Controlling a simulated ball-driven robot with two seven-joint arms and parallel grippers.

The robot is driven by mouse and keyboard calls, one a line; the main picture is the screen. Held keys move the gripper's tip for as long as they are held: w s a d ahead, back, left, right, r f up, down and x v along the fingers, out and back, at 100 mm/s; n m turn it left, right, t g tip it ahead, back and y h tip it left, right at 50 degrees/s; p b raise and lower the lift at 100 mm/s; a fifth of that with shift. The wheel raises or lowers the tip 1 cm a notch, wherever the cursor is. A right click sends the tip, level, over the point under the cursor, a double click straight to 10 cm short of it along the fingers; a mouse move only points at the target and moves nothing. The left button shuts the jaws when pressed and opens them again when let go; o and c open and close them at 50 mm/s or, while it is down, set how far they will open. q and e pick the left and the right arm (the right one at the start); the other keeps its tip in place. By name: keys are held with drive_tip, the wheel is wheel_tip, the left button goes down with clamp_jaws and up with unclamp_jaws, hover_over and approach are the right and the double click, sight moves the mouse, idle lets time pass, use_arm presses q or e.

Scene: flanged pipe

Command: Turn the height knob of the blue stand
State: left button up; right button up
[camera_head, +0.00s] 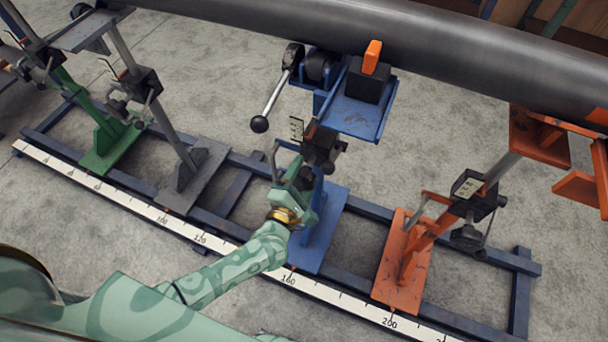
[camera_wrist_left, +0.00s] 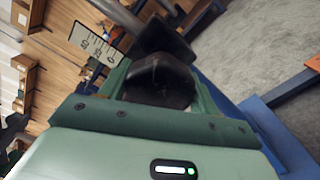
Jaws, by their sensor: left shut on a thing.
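The blue stand (camera_head: 352,115) rises from its blue base plate in the middle of the head view. Its black clamp block (camera_head: 320,143) sits on the post, with a small white scale plate (camera_head: 296,129) beside it. My left gripper (camera_head: 302,172) reaches up to the block from below. In the left wrist view, the black height knob (camera_wrist_left: 160,80) sits between the green fingers of my left gripper (camera_wrist_left: 162,92), which is shut on it. The scale plate (camera_wrist_left: 90,45) shows just beyond. In the head view the gripper largely hides the knob. My right gripper is not in view.
A large dark pipe (camera_head: 430,45) runs across the top. An orange stand (camera_head: 405,260) is to the right; grey (camera_head: 190,175) and green (camera_head: 108,150) stands are to the left. A lever with a black ball (camera_head: 259,124) hangs at the blue stand's upper left. A ruled rail (camera_head: 150,212) runs in front.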

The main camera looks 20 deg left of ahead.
use_arm(q)
drive_tip(key=shift+f+n, duration=0.1)
drive_tip(key=shift+n, duration=0.2)
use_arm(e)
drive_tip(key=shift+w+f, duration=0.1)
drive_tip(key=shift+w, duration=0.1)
use_arm(q)
drive_tip(key=o, duration=1)
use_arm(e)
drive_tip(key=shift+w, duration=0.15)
use_arm(q)
drive_tip(key=shift+s, duration=0.1)
drive_tip(key=shift+s, duration=0.4)
drive_tip(key=s+p, duration=0.1)
drive_tip(key=s, duration=0.4)
drive_tip(key=s+p, duration=0.1)
drive_tip(key=s, duration=0.4)
drive_tip(key=s+p, duration=0.1)
drive_tip(key=s, duration=0.4)
drive_tip(key=shift+s+a, duration=0.2)
drive_tip(key=shift+a, duration=0.1)
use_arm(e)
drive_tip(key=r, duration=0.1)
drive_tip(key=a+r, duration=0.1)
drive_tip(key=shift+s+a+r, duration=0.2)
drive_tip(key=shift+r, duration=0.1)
